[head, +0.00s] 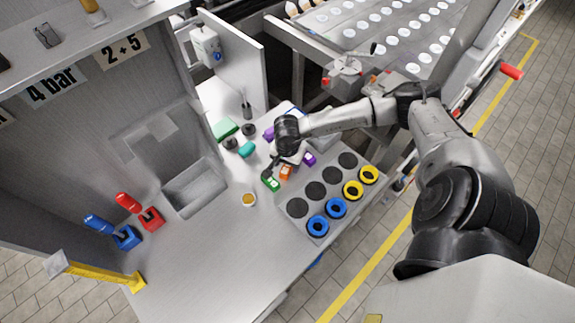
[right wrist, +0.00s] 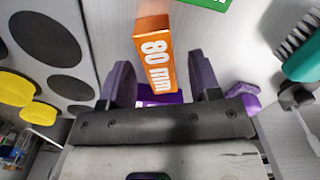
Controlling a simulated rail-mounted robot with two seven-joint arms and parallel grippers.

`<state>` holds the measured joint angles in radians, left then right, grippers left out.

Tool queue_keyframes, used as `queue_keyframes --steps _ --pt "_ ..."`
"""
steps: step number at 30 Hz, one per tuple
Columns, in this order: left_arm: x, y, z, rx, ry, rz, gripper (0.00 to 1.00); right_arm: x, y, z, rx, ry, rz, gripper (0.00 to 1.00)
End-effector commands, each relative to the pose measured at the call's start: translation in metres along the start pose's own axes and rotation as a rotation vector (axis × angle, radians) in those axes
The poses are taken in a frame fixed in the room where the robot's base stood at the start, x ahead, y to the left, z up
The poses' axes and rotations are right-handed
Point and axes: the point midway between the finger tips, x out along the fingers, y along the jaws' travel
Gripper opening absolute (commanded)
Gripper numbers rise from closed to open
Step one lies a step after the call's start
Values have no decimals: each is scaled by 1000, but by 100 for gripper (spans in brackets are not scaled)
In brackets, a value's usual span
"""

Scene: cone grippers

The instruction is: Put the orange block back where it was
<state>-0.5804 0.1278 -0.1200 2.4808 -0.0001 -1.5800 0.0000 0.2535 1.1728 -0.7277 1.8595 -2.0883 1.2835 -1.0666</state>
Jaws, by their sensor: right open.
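The orange block (head: 286,172), marked "80 mm", lies on the grey worktop beside a green block (head: 270,183). It also shows in the right wrist view (right wrist: 155,52), its near end between or just beyond my fingertips; I cannot tell which. My right gripper (head: 281,163) is open, its two dark fingers apart on either side of that end in the right wrist view (right wrist: 160,80). No finger visibly touches the block. A purple block (head: 309,158) lies to the right, and purple shows behind the fingers (right wrist: 160,97). My left gripper is not in view.
A grey tray (head: 318,232) with black round pads and blue and yellow rings stands close on the right. A teal brush (head: 246,149) and dark round parts lie left of the gripper. A small round orange-topped part (head: 249,199) stands in front.

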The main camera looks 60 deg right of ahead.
Motion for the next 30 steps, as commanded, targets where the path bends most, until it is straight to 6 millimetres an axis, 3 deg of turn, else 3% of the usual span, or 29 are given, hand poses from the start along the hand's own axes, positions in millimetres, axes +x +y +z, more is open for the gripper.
queue_keyframes --steps 9,15,21,30 --pt "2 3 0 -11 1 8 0 -61 0 0 -2 3 -2 57" --pt "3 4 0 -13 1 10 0 -88 0 0 -1 2 -1 57" --pt "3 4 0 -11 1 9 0 -102 0 0 -1 2 0 57" --pt "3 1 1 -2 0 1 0 -105 0 0 -1 1 1 57"
